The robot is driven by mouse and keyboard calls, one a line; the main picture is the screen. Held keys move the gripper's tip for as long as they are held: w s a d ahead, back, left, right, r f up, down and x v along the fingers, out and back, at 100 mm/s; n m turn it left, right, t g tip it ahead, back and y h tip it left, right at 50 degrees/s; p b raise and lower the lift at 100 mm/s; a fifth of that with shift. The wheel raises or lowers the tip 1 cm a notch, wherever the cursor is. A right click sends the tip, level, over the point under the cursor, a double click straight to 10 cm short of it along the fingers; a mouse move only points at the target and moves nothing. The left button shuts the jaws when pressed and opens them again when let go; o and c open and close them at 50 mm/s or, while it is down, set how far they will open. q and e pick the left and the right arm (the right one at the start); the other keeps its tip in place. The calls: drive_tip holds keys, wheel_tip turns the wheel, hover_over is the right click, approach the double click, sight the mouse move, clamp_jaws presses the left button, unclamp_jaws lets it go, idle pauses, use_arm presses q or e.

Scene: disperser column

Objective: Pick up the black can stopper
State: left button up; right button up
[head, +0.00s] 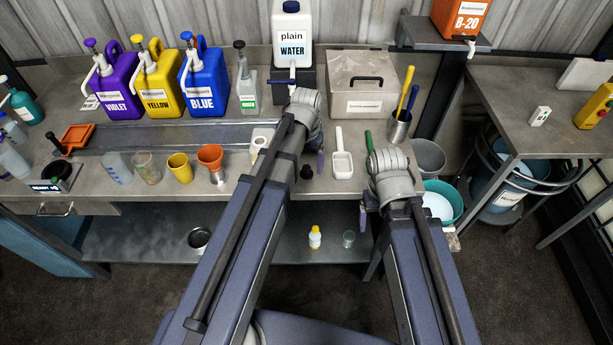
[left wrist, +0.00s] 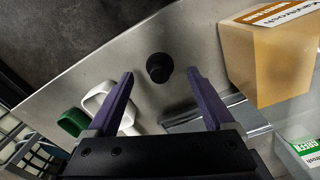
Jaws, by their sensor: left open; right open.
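The black can stopper (head: 306,172) is a small dark round piece near the front edge of the grey workbench, right of my left arm in the head view. In the left wrist view, the stopper (left wrist: 159,67) stands on the bench top, lined up with the gap between the fingertips. My left gripper (left wrist: 160,76) is open and empty, with a purple finger on either side of that gap. In the head view, one finger of my left gripper (head: 320,163) shows beside the stopper; the rest is mostly hidden by my arm. My right gripper (head: 363,216) is partly visible below its wrist, near the bench front.
A tan labelled block (left wrist: 272,60) stands right of the stopper. A funnel (head: 210,156), cups and coloured jugs stand further left. Bench around the stopper is clear.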

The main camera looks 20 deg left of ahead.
use_arm(q)
wheel_tip(320, 180, down, 3)
drive_tip(key=shift+r+b, duration=0.2)
drive_tip(key=shift+b, duration=0.6)
use_arm(e)
wheel_tip(320, 180, down, 2)
drive_tip(key=shift+f, duration=0.2)
use_arm(q)
drive_tip(key=shift+r, duration=0.1)
clamp_jaws()
